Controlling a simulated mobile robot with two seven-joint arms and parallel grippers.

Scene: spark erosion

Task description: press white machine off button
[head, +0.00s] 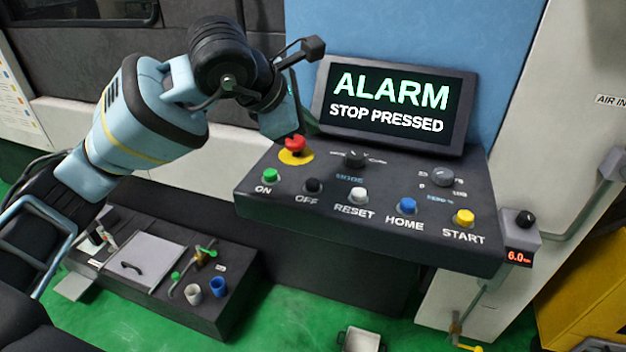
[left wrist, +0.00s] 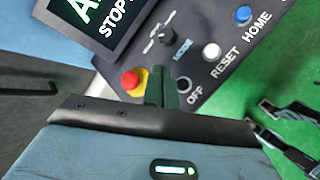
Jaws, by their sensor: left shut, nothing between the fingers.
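The control panel (head: 400,205) of the machine carries a black OFF button (head: 313,186) in its front row, between the green ON button (head: 268,175) and the white RESET button (head: 357,195). My left gripper (head: 302,124) is shut and empty, just behind the red stop button (head: 294,145) on its yellow ring. In the left wrist view the shut fingers (left wrist: 162,88) show between the red stop button (left wrist: 131,80) and the OFF button (left wrist: 184,85). Contact with either cannot be told. The screen (head: 393,107) reads "ALARM STOP PRESSED".
Blue HOME (head: 407,206) and yellow START (head: 464,217) buttons stand farther right on the panel, with knobs behind the front row. A low dark bench (head: 165,250) with cups and fittings is at lower left. The space above the front row is clear.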

